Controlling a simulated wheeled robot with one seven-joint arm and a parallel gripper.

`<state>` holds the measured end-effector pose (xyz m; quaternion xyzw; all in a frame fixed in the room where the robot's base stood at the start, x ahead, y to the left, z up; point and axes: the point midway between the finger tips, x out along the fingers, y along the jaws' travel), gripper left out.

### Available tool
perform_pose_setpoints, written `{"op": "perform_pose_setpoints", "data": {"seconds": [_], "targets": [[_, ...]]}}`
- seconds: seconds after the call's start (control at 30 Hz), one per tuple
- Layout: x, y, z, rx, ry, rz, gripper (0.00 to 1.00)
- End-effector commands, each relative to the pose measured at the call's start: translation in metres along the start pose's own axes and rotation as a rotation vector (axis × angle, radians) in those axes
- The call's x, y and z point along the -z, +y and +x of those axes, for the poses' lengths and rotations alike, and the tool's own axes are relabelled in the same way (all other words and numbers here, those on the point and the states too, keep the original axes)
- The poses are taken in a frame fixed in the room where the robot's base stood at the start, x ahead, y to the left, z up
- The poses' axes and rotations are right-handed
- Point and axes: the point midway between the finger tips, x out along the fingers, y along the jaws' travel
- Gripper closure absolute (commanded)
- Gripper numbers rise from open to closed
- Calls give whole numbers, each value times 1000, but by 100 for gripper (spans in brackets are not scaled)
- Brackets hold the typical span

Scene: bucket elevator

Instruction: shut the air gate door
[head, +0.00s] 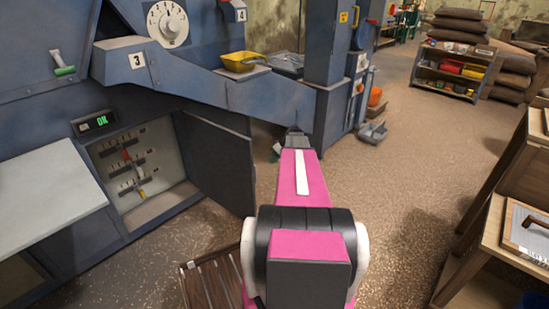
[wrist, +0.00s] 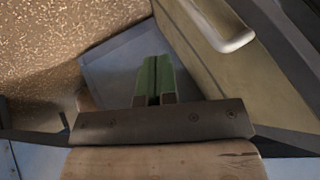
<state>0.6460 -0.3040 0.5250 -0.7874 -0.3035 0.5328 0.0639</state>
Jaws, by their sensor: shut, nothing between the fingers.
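A dark blue-grey door (head: 215,163) stands open at the right side of a lit cabinet recess in the head view. No label on it can be read, so I cannot tell for sure that it is the air gate door. My gripper (head: 277,151) is partly hidden behind my pink arm, to the right of that door. In the wrist view my gripper (wrist: 157,78) has its green fingers shut together, with nothing between them. A beige panel with a pale handle (wrist: 232,42) lies to the right of the fingers there. Contact cannot be told.
The recess holds several small levers (head: 130,165), under a display (head: 95,122) reading OK. A wooden bench (head: 500,180) stands at the right. A slatted crate (head: 213,283) is low in front. The floor between is open.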

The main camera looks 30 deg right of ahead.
Motion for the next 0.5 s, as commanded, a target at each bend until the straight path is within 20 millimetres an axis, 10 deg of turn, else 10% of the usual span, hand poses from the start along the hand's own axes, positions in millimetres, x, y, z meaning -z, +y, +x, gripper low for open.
{"op": "perform_pose_setpoints", "data": {"seconds": [0.5], "targets": [[-1,-28,69,0,0,0,100]]}}
